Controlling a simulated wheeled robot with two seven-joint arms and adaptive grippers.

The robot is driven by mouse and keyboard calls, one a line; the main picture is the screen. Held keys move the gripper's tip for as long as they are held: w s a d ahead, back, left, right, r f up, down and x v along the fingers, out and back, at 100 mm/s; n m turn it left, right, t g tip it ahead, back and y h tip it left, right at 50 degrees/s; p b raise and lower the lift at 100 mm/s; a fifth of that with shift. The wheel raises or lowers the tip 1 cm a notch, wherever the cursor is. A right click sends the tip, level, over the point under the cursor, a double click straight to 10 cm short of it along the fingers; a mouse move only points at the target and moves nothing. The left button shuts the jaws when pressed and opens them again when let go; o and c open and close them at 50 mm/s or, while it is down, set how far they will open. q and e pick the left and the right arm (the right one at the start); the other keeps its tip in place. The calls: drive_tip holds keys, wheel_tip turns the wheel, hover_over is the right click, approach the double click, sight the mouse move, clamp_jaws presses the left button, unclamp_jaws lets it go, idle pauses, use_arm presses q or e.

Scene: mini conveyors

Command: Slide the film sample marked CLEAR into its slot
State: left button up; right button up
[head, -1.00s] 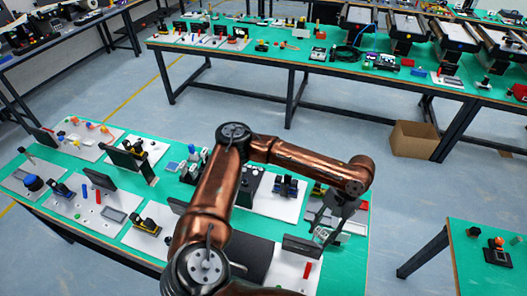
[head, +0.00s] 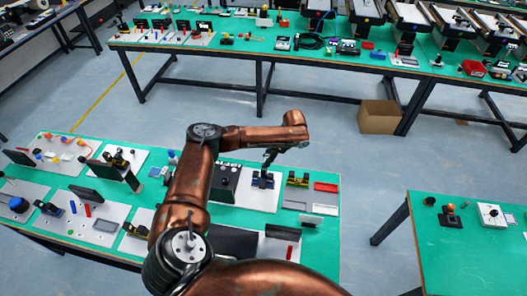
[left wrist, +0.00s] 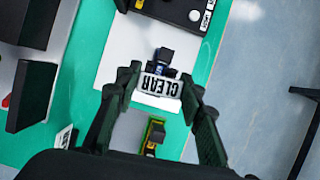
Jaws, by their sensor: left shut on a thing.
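The film sample marked CLEAR (left wrist: 161,86) is a pale plate with dark letters, appearing upside down in the left wrist view. My left gripper (left wrist: 158,92) is shut on it, with one dark finger at each side. In the head view my left gripper (head: 269,160) hangs just above a small blue and black holder (head: 263,181) on a white board. In the wrist view the holder (left wrist: 165,55) shows just beyond the sample, partly covered by it. I cannot tell whether they touch. The slot opening is hidden. My right gripper is not in view.
A yellow and green fixture (head: 298,179) stands right of the holder, near a red tray (head: 326,187) and a grey tray (head: 295,206). A black box with knobs (head: 225,180) stands to the left. A dark upright panel (head: 283,231) is nearer me.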

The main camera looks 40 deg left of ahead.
use_arm(q)
drive_tip(key=shift+w+a+r+m, duration=0.15)
drive_tip(key=shift+a+m, duration=0.35)
drive_tip(key=shift+a, duration=0.55)
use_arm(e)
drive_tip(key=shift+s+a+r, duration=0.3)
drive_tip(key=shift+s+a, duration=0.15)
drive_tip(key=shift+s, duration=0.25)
use_arm(q)
wheel_tip(320, 180, down, 5)
drive_tip(key=shift+r, duration=0.1)
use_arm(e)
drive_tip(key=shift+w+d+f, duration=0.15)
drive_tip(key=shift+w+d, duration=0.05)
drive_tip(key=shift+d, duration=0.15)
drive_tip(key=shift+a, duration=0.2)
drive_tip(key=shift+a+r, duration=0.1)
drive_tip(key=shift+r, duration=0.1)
